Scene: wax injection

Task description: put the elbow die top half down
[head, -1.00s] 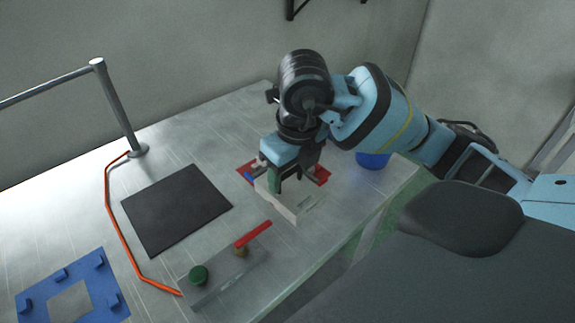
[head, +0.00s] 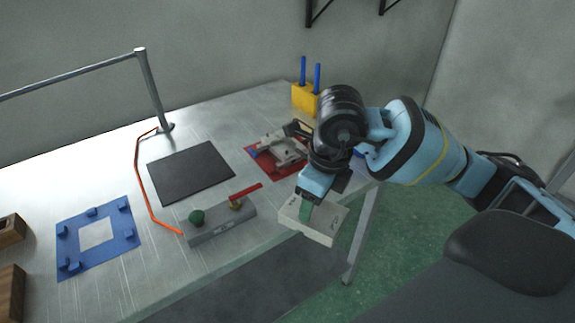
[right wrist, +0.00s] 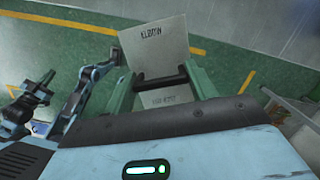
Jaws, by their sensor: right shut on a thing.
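The elbow die top half (head: 323,220) is a pale grey block. My right gripper (head: 306,212) is shut on it and holds it in the air beyond the table's front edge. In the right wrist view the die half (right wrist: 160,45) sits between the green fingers of my right gripper (right wrist: 160,78), and its face bears lettering that looks like "ELBOW". Another grey metal die piece (head: 285,150) rests on the red mat (head: 262,163), partly hidden by my right arm. My left gripper is not seen.
A grey block with a green knob and red handle (head: 218,222) stands at the front edge. The black mat (head: 190,172) is bare. A blue frame (head: 98,235) lies at left, a yellow holder (head: 304,100) at the back, and an orange line (head: 142,190) beside a metal post (head: 152,90).

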